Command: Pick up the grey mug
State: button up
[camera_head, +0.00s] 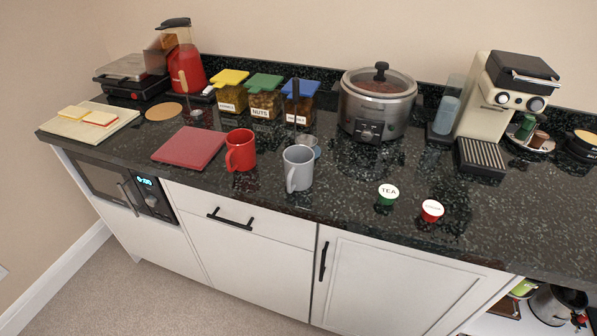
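The grey mug (299,168) stands upright on the dark speckled countertop (340,205), near its front edge. Its handle points toward the front and slightly left. A red mug (241,150) stands to its left, a small gap away. Right behind the grey mug is a small grey metal cup (308,143) with a dark handle or utensil rising from it; the mug partly hides it. My gripper does not show in this view.
A dark red board (189,147) lies left of the mugs. Jars with yellow, green and blue lids (264,82) and a slow cooker (377,104) stand behind. Two small capsules (388,194) labelled on top sit to the right, with free counter between. A coffee machine (497,98) is at right.

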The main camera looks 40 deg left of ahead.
aim_at(298, 159)
jog(key=u, duration=0.2)
jog(key=k, duration=0.2)
jog(key=z, duration=0.1)
jog(key=i, duration=0.1)
jog(key=u, duration=2.75)
jog(key=k, duration=1.3)
jog(key=z, duration=0.55)
jog(key=i, duration=0.95)
jog(key=z, duration=0.1)
